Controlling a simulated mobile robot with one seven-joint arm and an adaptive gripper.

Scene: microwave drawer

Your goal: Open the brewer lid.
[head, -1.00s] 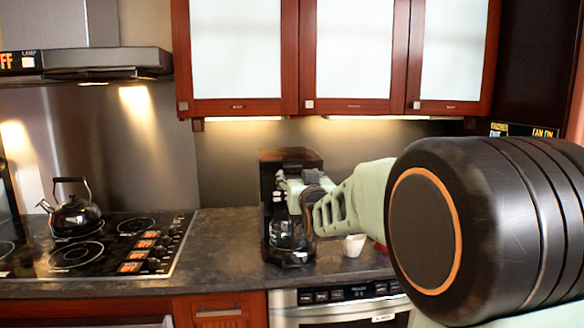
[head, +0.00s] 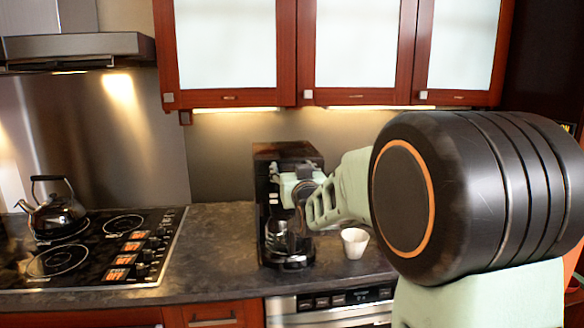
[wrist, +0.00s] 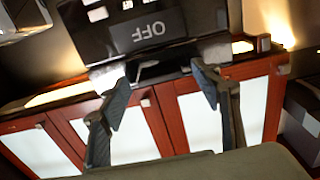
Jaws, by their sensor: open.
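The black brewer (head: 268,153) stands on the counter, with a glass carafe (head: 278,238) low in its front. My arm reaches in from the right, and my gripper (head: 290,184) is at the brewer's upper front, hiding part of it. In the tilted, upside-down wrist view my gripper (wrist: 160,80) has its two fingers wide apart with nothing held. A black panel marked OFF (wrist: 150,32), which looks like part of the brewer, lies just past the fingertips. I cannot tell whether the fingers touch it. The lid's edge is not clear.
A white cup (head: 354,243) stands just right of the brewer. A kettle (head: 56,215) sits on the cooktop (head: 90,262) at left. Cabinets (head: 340,97) hang above. The counter (head: 220,232) between cooktop and brewer is clear.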

